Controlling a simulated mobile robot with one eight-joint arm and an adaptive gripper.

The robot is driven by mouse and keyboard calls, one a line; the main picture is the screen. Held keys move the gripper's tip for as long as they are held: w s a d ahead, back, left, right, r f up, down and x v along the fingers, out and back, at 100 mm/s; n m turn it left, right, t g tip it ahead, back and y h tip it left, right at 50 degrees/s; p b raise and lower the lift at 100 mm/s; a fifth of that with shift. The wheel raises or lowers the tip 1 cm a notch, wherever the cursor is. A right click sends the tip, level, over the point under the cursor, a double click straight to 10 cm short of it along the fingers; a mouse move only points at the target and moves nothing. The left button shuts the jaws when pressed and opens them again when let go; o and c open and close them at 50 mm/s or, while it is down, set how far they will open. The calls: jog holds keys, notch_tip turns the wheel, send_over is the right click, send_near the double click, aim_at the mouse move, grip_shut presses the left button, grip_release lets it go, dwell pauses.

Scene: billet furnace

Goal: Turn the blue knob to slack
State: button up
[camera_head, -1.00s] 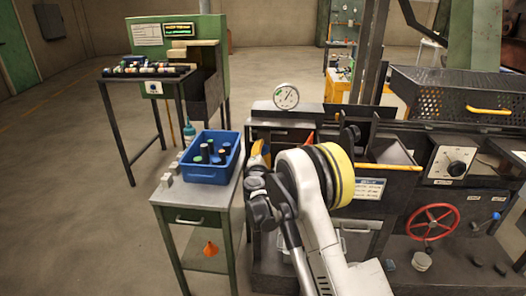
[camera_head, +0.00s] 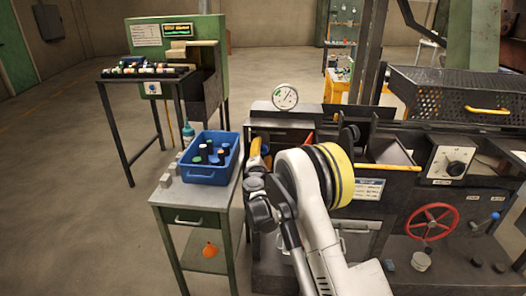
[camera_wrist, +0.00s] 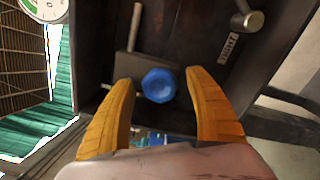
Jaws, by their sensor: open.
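The blue knob (camera_wrist: 159,85) is a round, faceted knob on the dark machine panel in the wrist view. My gripper (camera_wrist: 163,82) is open, with one orange finger on each side of the knob. A gap shows between the knob and each finger; depth contact cannot be told. A plate marked "TIGHT" (camera_wrist: 229,48) is on the panel at the upper right of the knob. In the head view my arm hides the knob, and only a bit of my gripper (camera_head: 257,152) shows beside the blue bin.
A metal lever (camera_wrist: 250,20) sticks out near the plate. A round gauge (camera_head: 285,97) stands on top of the machine. A blue bin (camera_head: 184,171) with several cylinders sits on a side table (camera_head: 207,196). A red handwheel (camera_head: 433,222) is on the machine at the right.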

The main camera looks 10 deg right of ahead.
jog(key=v, duration=1.1)
jog(key=shift+s, duration=0.3)
jog(key=shift+a, duration=0.15)
